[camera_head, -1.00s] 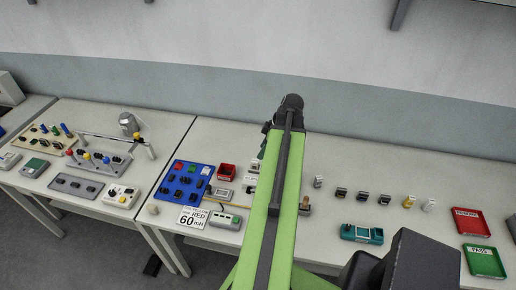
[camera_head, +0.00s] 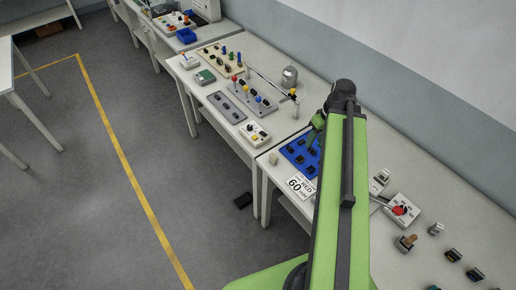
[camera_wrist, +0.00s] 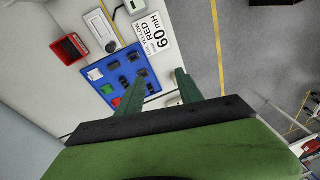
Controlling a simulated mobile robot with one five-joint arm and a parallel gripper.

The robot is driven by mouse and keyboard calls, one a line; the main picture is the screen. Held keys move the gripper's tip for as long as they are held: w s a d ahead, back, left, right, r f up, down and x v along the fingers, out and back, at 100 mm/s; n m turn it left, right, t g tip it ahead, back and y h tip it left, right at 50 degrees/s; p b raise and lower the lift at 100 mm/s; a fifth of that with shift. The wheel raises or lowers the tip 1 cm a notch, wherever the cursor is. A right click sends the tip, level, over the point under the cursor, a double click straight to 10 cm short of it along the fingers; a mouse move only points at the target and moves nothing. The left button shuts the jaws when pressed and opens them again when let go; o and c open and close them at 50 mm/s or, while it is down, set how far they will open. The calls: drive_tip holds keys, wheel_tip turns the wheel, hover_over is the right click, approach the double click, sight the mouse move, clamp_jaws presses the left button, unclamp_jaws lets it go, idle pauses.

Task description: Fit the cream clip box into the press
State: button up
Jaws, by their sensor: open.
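My gripper (camera_wrist: 161,74) shows in the wrist view as two green fingers, spread apart with nothing between them. In the head view my green arm hides most of it, above the blue board. A small cream block (camera_head: 273,158) stands near the table's front left corner, left of the blue board; it may be the cream clip box, but it is too small to be sure. I cannot tell for certain which device is the press. A grey-white unit with a red knob (camera_head: 402,209) and a small base with a brown handle (camera_head: 405,243) stand right of my arm.
The blue board (camera_wrist: 122,77) with dark parts lies beyond the fingers, beside the 60 mH sign (camera_wrist: 153,35) and a red bin (camera_wrist: 69,48). The neighbouring table holds a grey rack (camera_head: 252,97) and a white control box (camera_head: 256,135). Open floor lies left, with a yellow line (camera_head: 120,150).

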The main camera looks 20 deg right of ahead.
drive_tip(key=w+a, duration=0.2)
drive_tip(key=a, duration=1.1)
drive_tip(key=w+a+m+g+h, duration=0.1)
drive_tip(key=w+a, duration=0.1)
drive_tip(key=a, duration=1.1)
drive_tip(key=shift+w+f+m+h, duration=0.15)
drive_tip(key=shift+w+m+h, duration=0.05)
drive_tip(key=shift+m+h, duration=0.1)
